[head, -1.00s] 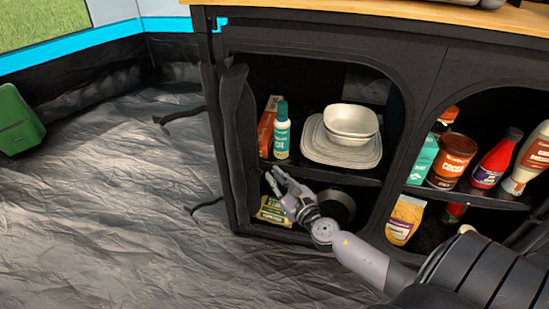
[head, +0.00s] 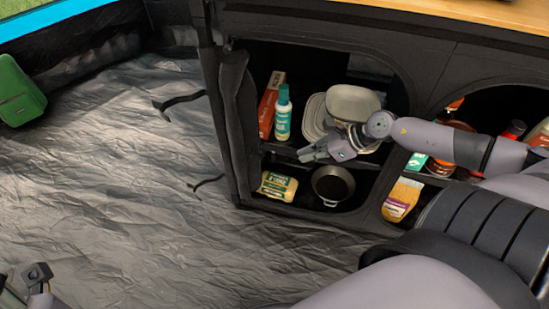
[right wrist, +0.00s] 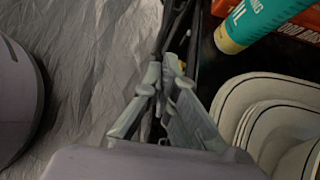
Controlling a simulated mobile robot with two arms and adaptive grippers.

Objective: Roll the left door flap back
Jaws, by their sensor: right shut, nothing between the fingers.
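The left door flap (head: 236,110) shows in the head view as a dark, bunched roll along the left edge of the cabinet's left opening. That opening is uncovered. Two dark straps, an upper one (head: 180,103) and a lower one (head: 207,182), stick out left of the cabinet. My right gripper (head: 303,156) is shut and empty in front of the opening, at middle-shelf height, right of the roll and apart from it. Its closed fingertips (right wrist: 173,68) show in the right wrist view near dark fabric edges. My left gripper (head: 32,276) shows partly at the bottom left corner; its fingers are unclear.
The shelf holds an oil bottle (head: 283,113), a red box (head: 268,106) and stacked dishes (head: 352,102) close to my right gripper. Below are a yellow pack (head: 277,186) and a dark pan (head: 333,185). The floor (head: 130,190) left of the cabinet is mostly clear.

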